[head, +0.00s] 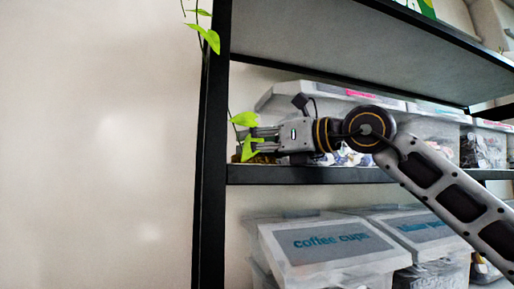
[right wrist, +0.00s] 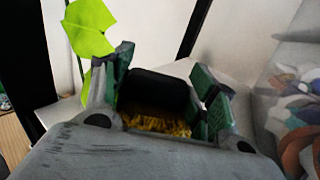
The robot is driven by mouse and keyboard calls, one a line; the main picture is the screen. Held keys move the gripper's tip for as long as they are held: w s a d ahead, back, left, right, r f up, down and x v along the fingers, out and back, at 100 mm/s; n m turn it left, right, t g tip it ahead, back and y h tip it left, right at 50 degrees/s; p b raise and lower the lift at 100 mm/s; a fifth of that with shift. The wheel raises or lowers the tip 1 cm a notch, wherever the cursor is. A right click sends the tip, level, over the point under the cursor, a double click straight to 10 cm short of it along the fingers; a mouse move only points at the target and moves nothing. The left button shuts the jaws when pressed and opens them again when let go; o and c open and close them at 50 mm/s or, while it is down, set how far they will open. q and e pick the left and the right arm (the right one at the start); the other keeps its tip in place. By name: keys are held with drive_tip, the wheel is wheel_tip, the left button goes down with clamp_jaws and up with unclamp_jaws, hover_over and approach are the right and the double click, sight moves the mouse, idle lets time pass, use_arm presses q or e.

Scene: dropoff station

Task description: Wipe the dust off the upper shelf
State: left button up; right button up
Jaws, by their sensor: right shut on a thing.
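My right gripper (head: 262,138) reaches in from the right, just above the middle shelf board (head: 320,174), near its left upright. It also shows in the right wrist view (right wrist: 166,82), its green-padded fingers shut on a duster, a dark block (right wrist: 155,90) with yellow fibres (right wrist: 158,122) below. In the head view the yellowish fibres (head: 262,159) show low beneath the fingers, close to the board; whether they touch it I cannot tell. No dust can be made out. My left gripper is not in view.
A black upright (head: 211,150) stands left of the gripper, with hanging green leaves (head: 245,119) near the fingertips. A clear lidded box (head: 290,100) stands behind my arm. Another shelf board (head: 340,35) is overhead. A coffee cups box (head: 330,255) sits below.

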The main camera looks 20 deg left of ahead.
drive_tip(key=shift+w+a, duration=0.1)
drive_tip(key=shift+w+a+f+p, duration=0.1)
drive_tip(key=shift+w+a+p, duration=0.45)
drive_tip(key=shift+w, duration=0.25)
drive_tip(key=shift+w+a+f, duration=0.1)
drive_tip(key=shift+w+a, duration=0.05)
drive_tip(key=shift+w, duration=0.1)
drive_tip(key=shift+f, duration=0.1)
drive_tip(key=shift+s+a+f+b, duration=0.1)
drive_tip(key=shift+s+f+b, duration=0.1)
drive_tip(key=shift+b, duration=0.35)
drive_tip(key=shift+s, duration=0.25)
drive_tip(key=shift+r, duration=0.15)
